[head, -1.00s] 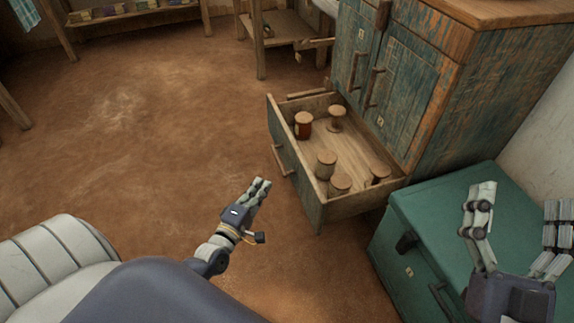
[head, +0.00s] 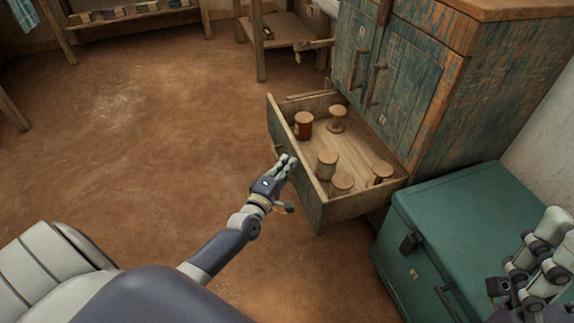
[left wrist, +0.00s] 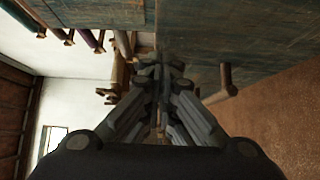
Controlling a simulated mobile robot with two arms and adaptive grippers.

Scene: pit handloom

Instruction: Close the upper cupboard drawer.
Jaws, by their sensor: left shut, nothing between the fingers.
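The blue-green wooden cupboard (head: 405,80) stands at the right. Its drawer (head: 303,178), below the doors, is pulled far out with several wooden spools inside. My left gripper (head: 288,163) is shut and empty, close to the outer face of the drawer front. I cannot tell whether it touches. In the left wrist view its fingers (left wrist: 160,95) point at the weathered front panel (left wrist: 240,35), and a wooden handle (left wrist: 226,80) sticks out beside them. The fingers hide most of the drawer handle in the head view. My right gripper (head: 535,262) is at the right edge, partly cut off.
A green chest (head: 440,215) stands against the cupboard, to the right of the drawer. A wooden stand (head: 285,32) is behind the drawer, and a low shelf with small bundles (head: 125,14) is at the back. The earthen floor (head: 130,130) at left is clear.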

